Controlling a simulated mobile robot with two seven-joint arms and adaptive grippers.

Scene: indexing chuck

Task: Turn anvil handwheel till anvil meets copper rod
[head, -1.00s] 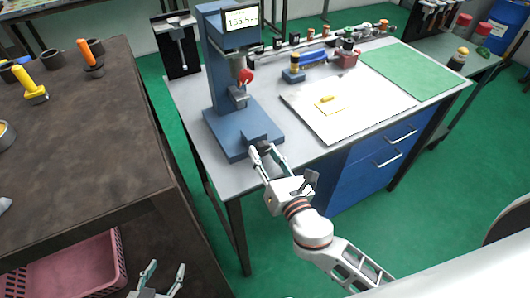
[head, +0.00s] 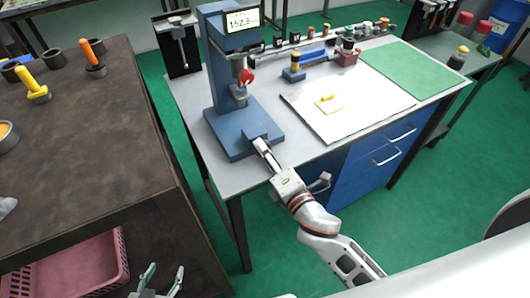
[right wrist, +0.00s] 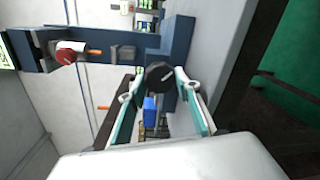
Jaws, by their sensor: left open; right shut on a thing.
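A blue machine (head: 222,75) with a digital display stands at the table's back left. Its dark handwheel (right wrist: 160,76) sits at the front of the base; in the head view my fingers mostly hide it. My right gripper (head: 262,147) is shut on the handwheel, one finger on each side in the right wrist view (right wrist: 160,84). A thin copper-orange rod (right wrist: 94,52) shows between the red knob (right wrist: 68,54) and a grey block (right wrist: 122,52), probably the anvil; I cannot tell whether they touch. My left gripper (head: 162,272) is open and empty, low by the brown bench.
The display (head: 242,19) reads about 152.9. A white board with a yellow item (head: 327,100) and a green mat (head: 412,72) lie on the table to the right. The brown bench (head: 90,130) with tools and a pink crate (head: 75,270) is at left.

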